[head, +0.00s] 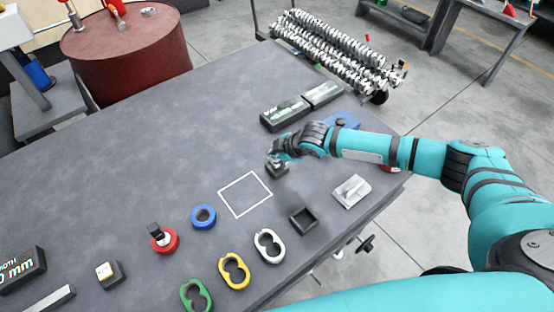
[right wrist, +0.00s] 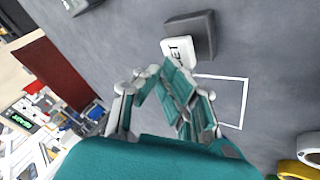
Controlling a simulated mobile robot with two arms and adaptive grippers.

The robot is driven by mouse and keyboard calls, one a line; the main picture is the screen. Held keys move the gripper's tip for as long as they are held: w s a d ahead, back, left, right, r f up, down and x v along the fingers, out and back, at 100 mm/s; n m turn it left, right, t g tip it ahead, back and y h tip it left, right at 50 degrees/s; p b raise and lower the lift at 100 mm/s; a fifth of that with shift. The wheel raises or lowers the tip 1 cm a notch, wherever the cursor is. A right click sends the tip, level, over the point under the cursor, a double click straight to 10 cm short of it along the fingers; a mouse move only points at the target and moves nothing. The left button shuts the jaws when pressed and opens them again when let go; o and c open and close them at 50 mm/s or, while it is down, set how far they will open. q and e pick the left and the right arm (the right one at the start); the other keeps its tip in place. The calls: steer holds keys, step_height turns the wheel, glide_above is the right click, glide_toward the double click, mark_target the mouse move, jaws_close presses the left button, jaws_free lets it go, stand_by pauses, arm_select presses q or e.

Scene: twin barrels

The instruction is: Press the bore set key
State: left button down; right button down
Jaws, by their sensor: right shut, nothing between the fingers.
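A dark block-shaped key (head: 278,171) stands on the grey table beside the white square outline. In the right wrist view its dark body (right wrist: 204,32) has a white face (right wrist: 178,50) with black lettering, only partly readable. My right gripper (head: 274,158) is at this key, its fingers over the top and hiding part of it. In the right wrist view the gripper (right wrist: 158,76) is shut and empty, its fingertips close to the white face. I cannot tell whether they touch it. My left gripper is not in view.
A second small block with a pale top (head: 108,272) stands front left. Blue (head: 203,216), yellow (head: 234,272), white (head: 269,246) and green (head: 196,296) ring pieces lie on the table (head: 150,130). An open black tray (head: 304,221) and dark boxes (head: 285,113) flank my right arm.

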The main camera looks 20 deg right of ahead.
steer(key=shift+f+b, duration=0.3)
steer(key=shift+f, duration=0.3)
stand_by(0.6)
steer(key=shift+r, duration=0.1)
steer(key=shift+r+p, duration=0.95)
steer(key=shift+p, duration=0.15)
step_height(320, 180, up, 5)
steer(key=p, duration=0.5)
stand_by(0.6)
